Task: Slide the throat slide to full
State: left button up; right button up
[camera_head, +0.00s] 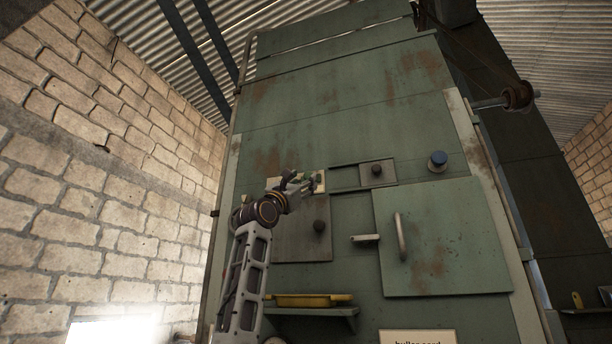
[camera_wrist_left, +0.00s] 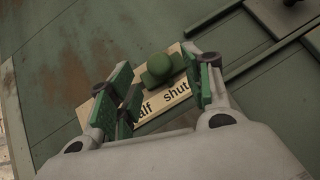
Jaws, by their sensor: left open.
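A small plate with a dark knob (camera_head: 377,170) sits at the right end of a horizontal railed track (camera_head: 345,178) on the green machine; it looks like the throat slide, but I cannot be sure. A pale label (camera_wrist_left: 160,108) reading "alf shut" lies under my left gripper (camera_wrist_left: 165,88), partly hidden by the fingers. A rounded green knob (camera_wrist_left: 157,66) stands at the label's upper edge, between the open green-padded fingers; I cannot tell whether they touch it. In the head view the left gripper (camera_head: 303,184) is against the panel, left of the track. My right gripper is not in view.
A larger grey plate with a dark knob (camera_head: 318,227) is just below my left gripper. A yellow tray (camera_head: 312,300) rests on a shelf below.

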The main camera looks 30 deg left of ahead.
pick_arm(q)
jog(key=shift+p+x, duration=0.75)
jog(key=shift+x, duration=0.7)
grip_shut()
